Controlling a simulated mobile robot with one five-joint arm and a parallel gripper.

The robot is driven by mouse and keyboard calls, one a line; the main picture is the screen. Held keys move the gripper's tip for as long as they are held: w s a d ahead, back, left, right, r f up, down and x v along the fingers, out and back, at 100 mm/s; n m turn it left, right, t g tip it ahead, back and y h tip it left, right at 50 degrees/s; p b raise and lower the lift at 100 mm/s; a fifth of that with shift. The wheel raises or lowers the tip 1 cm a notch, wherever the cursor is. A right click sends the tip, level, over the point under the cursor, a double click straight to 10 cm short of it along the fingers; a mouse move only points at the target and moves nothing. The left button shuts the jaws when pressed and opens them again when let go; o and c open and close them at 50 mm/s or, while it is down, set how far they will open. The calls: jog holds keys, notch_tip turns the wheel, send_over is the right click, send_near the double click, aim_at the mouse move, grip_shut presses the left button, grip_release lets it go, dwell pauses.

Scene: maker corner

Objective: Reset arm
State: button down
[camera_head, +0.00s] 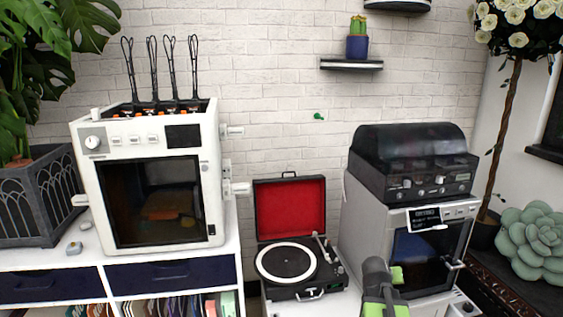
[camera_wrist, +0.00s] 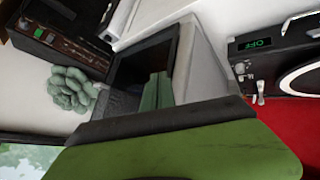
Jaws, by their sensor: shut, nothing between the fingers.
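My gripper (camera_head: 388,285), dark grey with green parts, shows at the bottom of the head view, right of centre. It is in front of the gap between the record player and the white printer-like machine. In the wrist view, my gripper's green fingers (camera_wrist: 157,95) fill the lower middle. The fingers are shut and nothing shows held in them. The lower part of my arm is cut off by the frame edge in the head view.
An open red-lined record player (camera_head: 287,262) stands left of my gripper. A white machine (camera_head: 420,255) with a dark-lidded turntable (camera_head: 414,160) on top stands behind and right. A white 3D printer (camera_head: 153,175) stands on the shelf unit at left. The wall above is mostly clear.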

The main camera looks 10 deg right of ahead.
jog(key=s+a+f+n+g+y, duration=0.2)
jog(key=s+a, duration=0.1)
jog(key=a, duration=0.9)
jog(key=s+a+f+n+g+y, duration=0.1)
jog(key=s+a+f+g+y, duration=0.15)
jog(key=a, duration=0.85)
jog(key=s+a+f+n+g+y, duration=0.1)
jog(key=s+a+f+n+y, duration=0.15)
jog(key=a, duration=0.95)
notch_tip(320, 180, up, 20)
jog(key=d+p, duration=0.1)
jog(key=p, duration=1.9)
jog(key=shift+d+f+m, duration=0.15)
jog(key=shift+d+m, duration=0.05)
jog(key=shift+m, duration=0.25)
